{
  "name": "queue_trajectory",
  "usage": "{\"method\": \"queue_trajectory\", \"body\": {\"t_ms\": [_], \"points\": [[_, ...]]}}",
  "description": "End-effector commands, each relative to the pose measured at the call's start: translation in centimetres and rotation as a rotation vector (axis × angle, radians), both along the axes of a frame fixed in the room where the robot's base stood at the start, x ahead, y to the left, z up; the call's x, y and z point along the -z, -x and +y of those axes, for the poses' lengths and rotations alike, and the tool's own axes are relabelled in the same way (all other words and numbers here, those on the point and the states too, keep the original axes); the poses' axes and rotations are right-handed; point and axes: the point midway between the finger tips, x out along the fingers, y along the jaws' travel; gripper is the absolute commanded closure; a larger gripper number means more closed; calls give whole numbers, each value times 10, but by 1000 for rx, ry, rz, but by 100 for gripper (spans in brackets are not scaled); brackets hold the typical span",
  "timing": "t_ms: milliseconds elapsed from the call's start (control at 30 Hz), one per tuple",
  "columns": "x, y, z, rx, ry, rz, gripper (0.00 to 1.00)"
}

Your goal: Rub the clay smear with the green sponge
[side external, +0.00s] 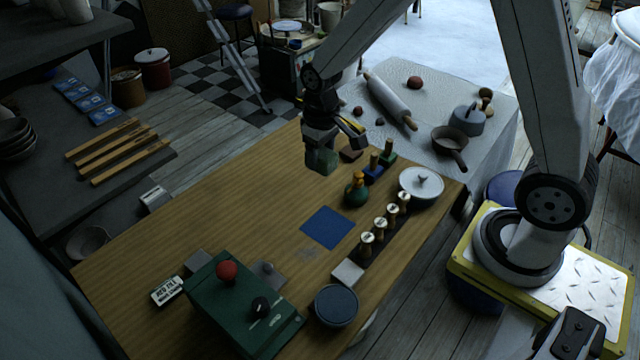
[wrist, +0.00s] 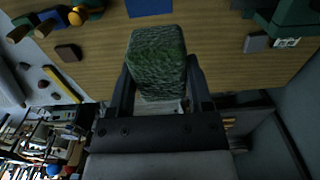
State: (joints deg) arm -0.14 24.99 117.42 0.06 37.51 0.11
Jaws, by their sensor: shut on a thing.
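My gripper (side external: 322,140) is shut on the green sponge (side external: 322,160) and holds it above the far part of the wooden table. In the wrist view, the rough green sponge (wrist: 157,62) sits between the two dark fingers of my gripper (wrist: 158,82). The clay smear (side external: 308,252) looks like a faint greyish patch on the wood, just in front of a blue square. The sponge is well apart from it, farther back. I cannot make out the smear in the wrist view.
The blue square (side external: 327,227) lies flat mid-table. A green box with a red knob (side external: 235,305) stands in front. The table's left part is clear.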

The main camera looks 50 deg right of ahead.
Motion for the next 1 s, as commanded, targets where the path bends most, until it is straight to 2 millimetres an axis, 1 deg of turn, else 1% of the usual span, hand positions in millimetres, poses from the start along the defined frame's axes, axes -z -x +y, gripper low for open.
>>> {"method": "queue_trajectory", "body": {"t_ms": [167, 267, 367, 500, 700, 800, 900, 1000], "points": [[13, -1, 9, -3, 0, 3, 82], [26, -2, 18, -3, 0, 5, 82], [43, -3, 30, -4, 0, 5, 82], [72, -2, 49, -6, 1, 5, 82], [114, 6, 76, -4, 1, 5, 82], [132, 10, 86, -4, 1, 4, 82], [144, 14, 94, -3, 1, 2, 82], [152, 16, 99, -1, 0, 0, 82]]}}
